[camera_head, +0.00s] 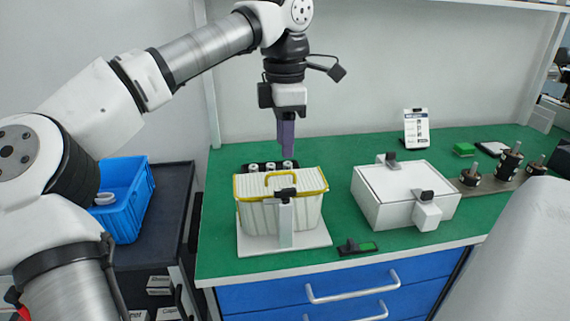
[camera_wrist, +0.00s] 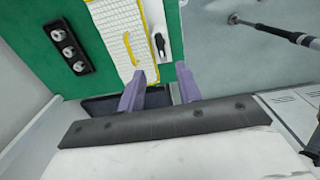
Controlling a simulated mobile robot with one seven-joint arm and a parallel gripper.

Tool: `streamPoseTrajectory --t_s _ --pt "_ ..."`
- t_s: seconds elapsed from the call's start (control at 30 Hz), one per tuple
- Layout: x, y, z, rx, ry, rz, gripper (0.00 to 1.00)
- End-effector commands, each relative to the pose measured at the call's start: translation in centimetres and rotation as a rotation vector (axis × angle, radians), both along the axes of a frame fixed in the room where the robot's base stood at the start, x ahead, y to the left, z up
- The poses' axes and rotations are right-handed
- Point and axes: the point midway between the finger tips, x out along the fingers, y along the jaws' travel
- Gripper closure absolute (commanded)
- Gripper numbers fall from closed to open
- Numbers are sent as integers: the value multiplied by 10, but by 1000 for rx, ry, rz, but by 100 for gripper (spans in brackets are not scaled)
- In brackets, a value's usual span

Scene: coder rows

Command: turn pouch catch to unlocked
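A cream ribbed container with yellow trim and a yellow handle (camera_head: 265,182), which looks like the pouch, stands on a white base plate (camera_head: 262,246). A black catch (camera_head: 286,194) sits on top of a pale post at its front. Whether it is locked cannot be told. In the wrist view the container (camera_wrist: 117,34) shows at the top, with the black catch (camera_wrist: 160,43) to its right.
A white box (camera_head: 393,186) with black-topped catches stands to the right. A small black-and-green piece (camera_head: 357,247) lies at the green bench's front. A black holder with several round items (camera_head: 268,166) is behind the container. Dark knobbed parts (camera_head: 509,160) stand far right.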

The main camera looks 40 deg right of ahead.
Motion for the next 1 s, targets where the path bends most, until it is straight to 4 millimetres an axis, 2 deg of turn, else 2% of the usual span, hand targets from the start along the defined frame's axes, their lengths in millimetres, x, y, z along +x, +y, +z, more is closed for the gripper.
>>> streamPoseTrajectory --t_s 0.1,0.3,0.87,1.0 --pt "-1 -1 20 -2 -1 0 65" --pt "0 0 34 -1 1 -1 65" --pt "0 0 34 0 0 -1 65" --pt "-8 -5 30 -52 44 -22 65"
